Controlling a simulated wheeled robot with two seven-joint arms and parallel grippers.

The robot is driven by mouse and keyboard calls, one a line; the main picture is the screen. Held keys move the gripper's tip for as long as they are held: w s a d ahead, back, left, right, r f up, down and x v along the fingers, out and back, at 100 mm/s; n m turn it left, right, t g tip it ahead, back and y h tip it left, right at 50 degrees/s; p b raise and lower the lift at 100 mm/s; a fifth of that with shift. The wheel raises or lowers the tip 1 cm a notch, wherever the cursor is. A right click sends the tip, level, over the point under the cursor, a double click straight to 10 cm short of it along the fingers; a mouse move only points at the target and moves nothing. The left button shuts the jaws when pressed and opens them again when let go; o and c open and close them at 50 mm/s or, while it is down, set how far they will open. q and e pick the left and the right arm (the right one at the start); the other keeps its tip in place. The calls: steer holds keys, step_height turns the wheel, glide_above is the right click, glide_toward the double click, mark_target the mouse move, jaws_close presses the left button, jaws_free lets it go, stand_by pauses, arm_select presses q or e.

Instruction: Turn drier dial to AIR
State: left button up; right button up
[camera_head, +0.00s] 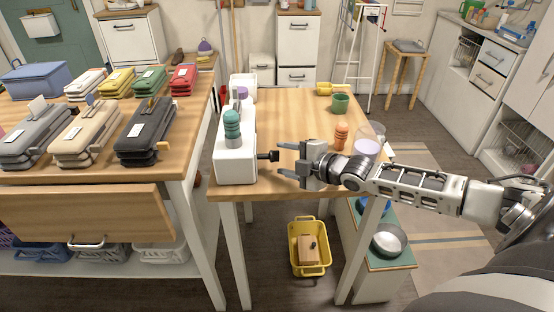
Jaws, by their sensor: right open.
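A white boxy device (236,168) stands at the left edge of the wooden table, with a teal ribbed piece on its top. A black knob (268,156) sticks out from its right side. No drier or AIR label can be made out. My right gripper (284,160) comes in from the right with its two fingers apart, pointing at the knob. The knob's end lies close to the fingertips, and the fingers look not closed on it; contact cannot be told. My left gripper is not in view.
On the table (290,105) are an orange ribbed piece (341,136), a clear cup (368,140) near my right arm, and a green cup (340,103). A yellow bin (293,257) sits on the floor below. A workbench with several colored cases stands left.

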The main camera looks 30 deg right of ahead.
mark_target(275, 157)
steer(key=shift+x, duration=1.7)
steer(key=c, duration=1)
steer(key=shift+o, duration=0.2)
steer(key=shift+b, duration=0.4)
